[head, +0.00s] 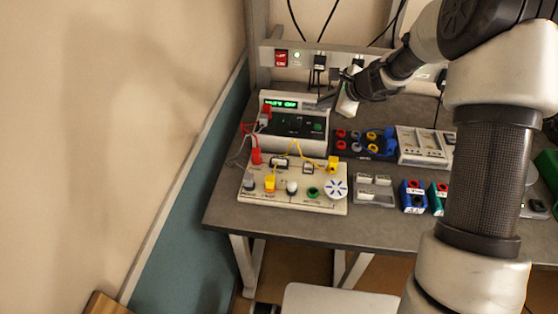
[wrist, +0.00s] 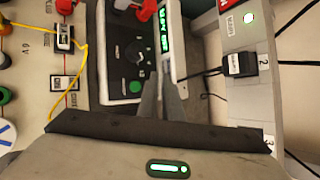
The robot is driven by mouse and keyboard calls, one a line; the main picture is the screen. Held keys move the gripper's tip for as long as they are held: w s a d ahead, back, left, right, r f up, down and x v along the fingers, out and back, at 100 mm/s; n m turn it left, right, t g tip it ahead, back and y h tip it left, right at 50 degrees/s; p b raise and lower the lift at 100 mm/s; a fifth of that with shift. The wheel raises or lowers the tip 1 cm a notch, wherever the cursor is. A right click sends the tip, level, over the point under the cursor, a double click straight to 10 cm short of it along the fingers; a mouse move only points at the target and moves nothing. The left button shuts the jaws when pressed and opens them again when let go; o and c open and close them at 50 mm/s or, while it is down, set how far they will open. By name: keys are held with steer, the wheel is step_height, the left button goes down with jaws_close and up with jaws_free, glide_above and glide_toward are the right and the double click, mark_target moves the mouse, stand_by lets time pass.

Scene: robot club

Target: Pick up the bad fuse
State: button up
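The fuse is not clearly told apart in either view, and I cannot tell which part is bad. A white circuit board (head: 299,201) carries two small dark-and-white parts, a left one (head: 281,162) and a right one (head: 308,168), joined by yellow wires. They also show in the wrist view, one higher (wrist: 64,37) and one lower (wrist: 63,83). My gripper (head: 324,98) is above and behind the board, near the meter with a green display (head: 292,122). In the wrist view its dark fingers (wrist: 161,88) are close together, with nothing visible between them.
A grey tray with small parts (head: 375,198) lies right of the board. Blue (head: 413,197) and green (head: 437,200) blocks stand beyond it. A power strip (head: 307,58) with plugs and cables runs along the back. The board's front edge is near the bench edge.

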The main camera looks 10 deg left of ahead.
steer(key=o, duration=0.7)
steer(key=a+n, duration=0.3)
steer(key=a+r+n+g+y+b, duration=0.1)
steer(key=shift+s+a+n, duration=0.25)
steer(key=shift+s+n, duration=0.05)
steer(key=s+a+n+g+b, duration=0.1)
steer(key=a+n, duration=0.1)
steer(key=n, duration=0.2)
steer(key=s+a+n+g, duration=0.1)
steer(key=s+a+n, duration=0.1)
steer(key=a+n, duration=0.1)
steer(key=s+a+r+n+g+b, duration=0.1)
steer(key=a+n, duration=0.2)
steer(key=n, duration=0.2)
steer(key=shift+s+a+r+g+b, duration=0.1)
steer(key=shift+s+a+g+b, duration=0.1)
steer(key=shift+s+g+b, duration=0.1)
steer(key=s+a+n+g+h+b, duration=0.25)
steer(key=s+n, duration=0.25)
steer(key=n, duration=0.6)
steer(key=n+h+b, duration=0.2)
steer(key=n+h, duration=0.3)
steer(key=n, duration=0.4)
glide_above(279, 158)
steer(key=f, duration=0.8)
steer(key=shift+w+f, duration=0.25)
steer(key=shift+f, duration=0.05)
steer(key=shift+s+f+b, duration=0.15)
steer(key=shift+f+b, duration=0.25)
steer(key=shift+f, duration=2.2)
